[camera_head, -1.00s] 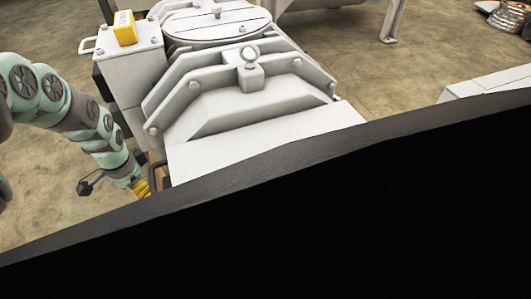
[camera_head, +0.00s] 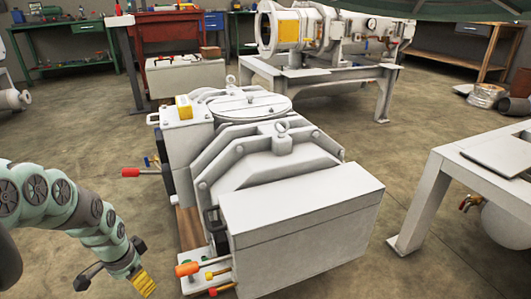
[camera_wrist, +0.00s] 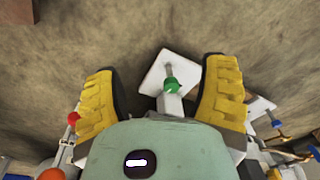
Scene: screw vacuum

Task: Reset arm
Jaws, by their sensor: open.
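My arm (camera_head: 70,205) is bent at the left of the head view. My gripper (camera_head: 143,284) shows at its end near the bottom edge, with yellow finger pads, left of the machine's front. In the wrist view my gripper (camera_wrist: 163,70) has its two yellow pads wide apart, with nothing held. A green knob (camera_wrist: 172,86) on a white fitting shows between and beyond the pads, not clearly touched by either. The white screw vacuum machine (camera_head: 300,215) stands in the middle of the head view. An orange-handled valve (camera_head: 188,269) juts from its front left.
A yellow-handled valve (camera_head: 217,274) is beside the orange one. A red-handled valve (camera_head: 131,172) sticks out left of the machine. A white table (camera_head: 440,195) stands at the right, and a large white unit on a stand (camera_head: 300,78) behind. Floor between them is clear.

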